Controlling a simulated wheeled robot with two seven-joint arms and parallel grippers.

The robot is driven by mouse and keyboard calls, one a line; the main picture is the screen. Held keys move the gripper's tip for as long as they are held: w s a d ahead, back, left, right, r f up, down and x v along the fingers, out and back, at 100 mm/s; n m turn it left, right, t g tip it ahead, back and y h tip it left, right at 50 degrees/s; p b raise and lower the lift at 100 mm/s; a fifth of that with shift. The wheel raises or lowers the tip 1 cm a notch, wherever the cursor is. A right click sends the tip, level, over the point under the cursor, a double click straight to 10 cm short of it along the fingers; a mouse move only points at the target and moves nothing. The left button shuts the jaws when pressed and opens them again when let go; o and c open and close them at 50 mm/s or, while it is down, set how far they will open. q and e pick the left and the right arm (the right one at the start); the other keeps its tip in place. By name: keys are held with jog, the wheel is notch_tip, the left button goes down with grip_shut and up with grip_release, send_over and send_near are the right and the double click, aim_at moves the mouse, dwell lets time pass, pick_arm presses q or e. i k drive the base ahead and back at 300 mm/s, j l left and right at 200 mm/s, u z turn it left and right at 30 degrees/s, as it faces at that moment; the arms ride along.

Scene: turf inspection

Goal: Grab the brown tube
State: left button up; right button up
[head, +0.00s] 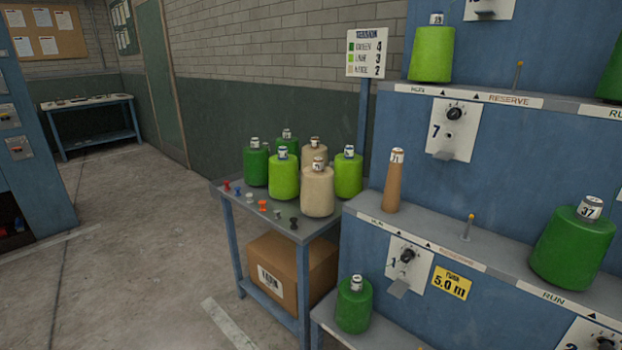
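The brown tube (394,184) is a bare, slim, tapered cone with a white label on its top. It stands upright on the middle grey shelf (440,237) of the blue rack, at the shelf's left end. Nothing covers it in the head view. Neither of my grippers shows in the head view.
A small table (297,237) left of the rack holds several green and beige yarn cones and small coloured pegs, with a cardboard box (291,273) below. A thin peg (468,227) and a green cone (573,245) stand right of the tube. The floor (140,250) at left is clear.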

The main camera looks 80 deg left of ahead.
aim_at(390, 203)
jog(key=u, duration=2)
